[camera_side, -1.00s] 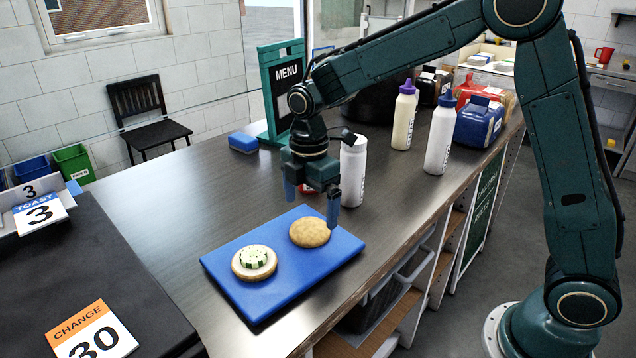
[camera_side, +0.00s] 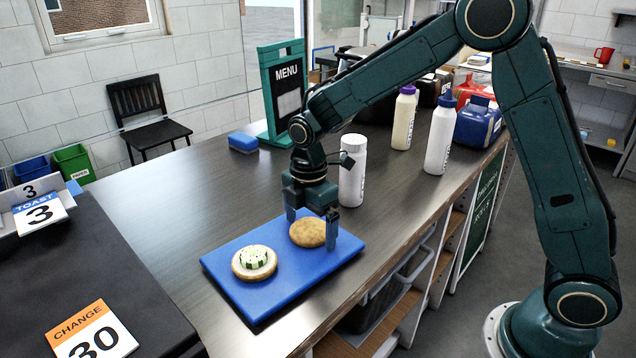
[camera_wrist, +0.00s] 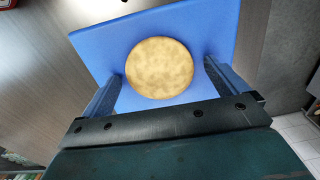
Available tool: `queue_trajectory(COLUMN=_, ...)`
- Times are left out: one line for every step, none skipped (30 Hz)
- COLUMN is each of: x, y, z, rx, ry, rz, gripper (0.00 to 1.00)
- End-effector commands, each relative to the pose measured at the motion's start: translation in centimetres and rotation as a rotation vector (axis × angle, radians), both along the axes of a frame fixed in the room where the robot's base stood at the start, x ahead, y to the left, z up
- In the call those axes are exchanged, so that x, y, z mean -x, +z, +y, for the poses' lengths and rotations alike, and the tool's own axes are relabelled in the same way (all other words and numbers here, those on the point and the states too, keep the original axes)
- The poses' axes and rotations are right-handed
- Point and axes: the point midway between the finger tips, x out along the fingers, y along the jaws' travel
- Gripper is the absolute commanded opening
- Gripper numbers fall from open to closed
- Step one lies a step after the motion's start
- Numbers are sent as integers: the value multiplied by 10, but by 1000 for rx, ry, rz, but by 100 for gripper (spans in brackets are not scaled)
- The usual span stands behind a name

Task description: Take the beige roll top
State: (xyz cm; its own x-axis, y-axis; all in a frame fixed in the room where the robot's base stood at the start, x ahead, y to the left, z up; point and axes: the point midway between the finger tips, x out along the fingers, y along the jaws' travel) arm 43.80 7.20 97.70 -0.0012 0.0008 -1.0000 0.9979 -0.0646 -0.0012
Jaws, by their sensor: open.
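The beige roll top (camera_side: 308,232) is a round, flat-lying bun piece on the right part of the blue board (camera_side: 243,301). The roll bottom (camera_side: 241,274) lies left of it on the board, with white and green filling (camera_side: 254,256) on it. My gripper (camera_side: 312,230) is open and low over the roll top, one finger on each side. In the wrist view the roll top (camera_wrist: 159,68) lies between the two open fingers (camera_wrist: 160,84), with a gap on each side. I cannot tell the fingertips' exact height above the board.
White bottles (camera_side: 352,170) stand behind the board, with a blue sponge (camera_side: 243,143) and a green menu stand (camera_side: 287,90) further back. The counter (camera_side: 170,225) left of the board is clear. Its front edge runs close to the board's right side.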

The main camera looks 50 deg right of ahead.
Motion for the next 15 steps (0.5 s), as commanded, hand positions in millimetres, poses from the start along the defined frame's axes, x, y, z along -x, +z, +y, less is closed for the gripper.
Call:
queue_trajectory(x=0, y=0, z=0, rx=0, ry=0, rz=0, gripper=98)
queue_trajectory(x=0, y=0, z=0, rx=0, ry=0, rz=0, gripper=98)
queue_trajectory(x=0, y=0, z=0, rx=0, ry=0, rz=0, gripper=92)
queue_trajectory(x=0, y=0, z=0, rx=0, ry=0, rz=0, gripper=86)
queue_trajectory(x=0, y=0, z=0, rx=0, ry=0, rz=0, gripper=80)
queue_trajectory(x=0, y=0, z=0, rx=0, ry=0, rz=0, gripper=72)
queue_trajectory(x=0, y=0, z=0, rx=0, ry=0, rz=0, gripper=67)
queue_trajectory(x=0, y=0, z=0, rx=0, ry=0, rz=0, gripper=61)
queue_trajectory(x=0, y=0, z=0, rx=0, ry=0, rz=0, gripper=53)
queue_trajectory(x=0, y=0, z=0, rx=0, ry=0, rz=0, gripper=50)
queue_trajectory(x=0, y=0, z=0, rx=0, ry=0, rz=0, gripper=50)
queue_trajectory(x=0, y=0, z=0, rx=0, ry=0, rz=0, gripper=50)
queue_trajectory(x=0, y=0, z=0, rx=0, ry=0, rz=0, gripper=50)
queue_trajectory(x=0, y=0, z=0, rx=0, ry=0, rz=0, gripper=50)
queue_trajectory(x=0, y=0, z=0, rx=0, ry=0, rz=0, gripper=50)
